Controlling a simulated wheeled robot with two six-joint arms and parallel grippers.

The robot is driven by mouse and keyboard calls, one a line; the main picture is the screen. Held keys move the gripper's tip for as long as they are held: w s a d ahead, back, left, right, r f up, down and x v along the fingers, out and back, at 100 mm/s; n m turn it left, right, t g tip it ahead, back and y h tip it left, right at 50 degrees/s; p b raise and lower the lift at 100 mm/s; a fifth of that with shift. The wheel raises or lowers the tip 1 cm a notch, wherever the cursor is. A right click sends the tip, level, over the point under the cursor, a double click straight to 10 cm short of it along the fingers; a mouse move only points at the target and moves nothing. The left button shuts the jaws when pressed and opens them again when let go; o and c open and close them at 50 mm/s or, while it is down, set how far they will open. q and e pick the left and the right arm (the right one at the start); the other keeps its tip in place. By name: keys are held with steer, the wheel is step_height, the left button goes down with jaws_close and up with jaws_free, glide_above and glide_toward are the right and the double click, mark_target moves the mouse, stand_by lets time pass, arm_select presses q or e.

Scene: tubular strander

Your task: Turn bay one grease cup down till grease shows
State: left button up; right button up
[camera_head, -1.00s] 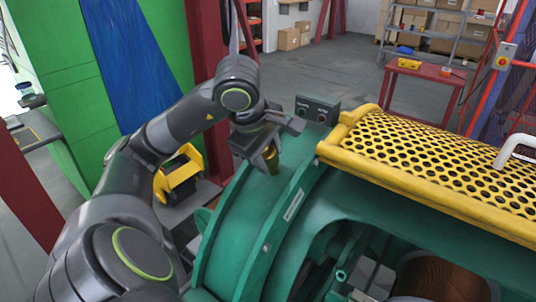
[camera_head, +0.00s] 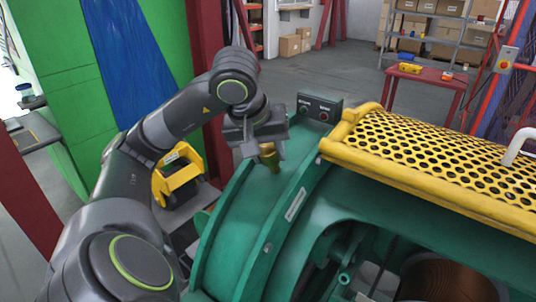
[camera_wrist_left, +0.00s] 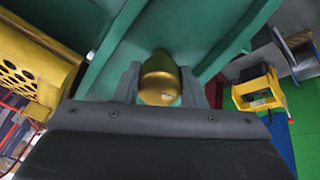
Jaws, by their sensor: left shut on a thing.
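The brass grease cup (camera_head: 269,155) stands on top of the green curved housing (camera_head: 238,220) of the strander. My left gripper (camera_head: 262,150) comes down over it from above and is shut on it. In the left wrist view the rounded brass cup (camera_wrist_left: 160,80) sits between the two dark fingers of my left gripper (camera_wrist_left: 160,88). No grease can be made out around the cup. The cup's base is partly hidden by the fingers. My right gripper does not show in either view.
A yellow perforated guard (camera_head: 440,165) lies to the right of the housing. A small dark control box (camera_head: 318,108) stands behind the cup. A yellow and black item (camera_head: 178,178) is on the left, behind my arm. A red table (camera_head: 428,78) stands farther back.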

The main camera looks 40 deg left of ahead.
arm_select(q)
steer(key=m+b, duration=0.1)
steer(key=m, duration=0.4)
steer(key=shift+m, duration=0.3)
steer(key=shift+a, duration=0.1)
stand_by(0.3)
steer(key=o, duration=1)
steer(key=a+p+v, duration=0.1)
steer(key=p+v, duration=0.5)
steer(key=v, duration=1.1)
steer(key=shift+d+r, duration=0.25)
steer(key=shift+d, duration=0.25)
